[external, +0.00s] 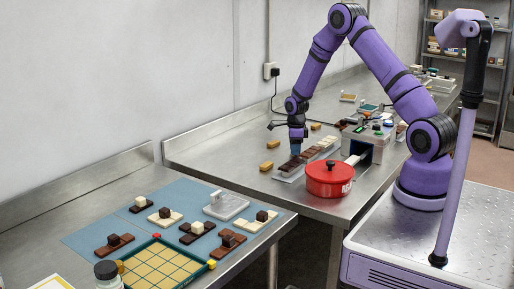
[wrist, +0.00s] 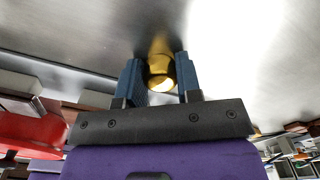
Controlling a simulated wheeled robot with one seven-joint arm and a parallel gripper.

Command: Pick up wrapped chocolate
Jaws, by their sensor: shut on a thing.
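My gripper (external: 296,150) is over the far table, pointing down, near the left end of a clear tray of chocolates in the external view. In the wrist view its two blue fingers (wrist: 160,80) are shut on a gold wrapped chocolate (wrist: 160,68). The held piece is hidden in the external view. Other gold wrapped pieces lie on the steel table: one piece (external: 273,144) left of my gripper, another piece (external: 266,165) nearer the front, and one (external: 315,126) behind.
A red round pot (external: 329,180) stands at the table's front edge, beside the tray (external: 287,177). A grey machine (external: 372,143) stands to the right. A blue mat (external: 95,237) with chocolate bars and a green-rimmed tray (external: 124,273) lie on the nearer table. Steel left of the gold pieces is clear.

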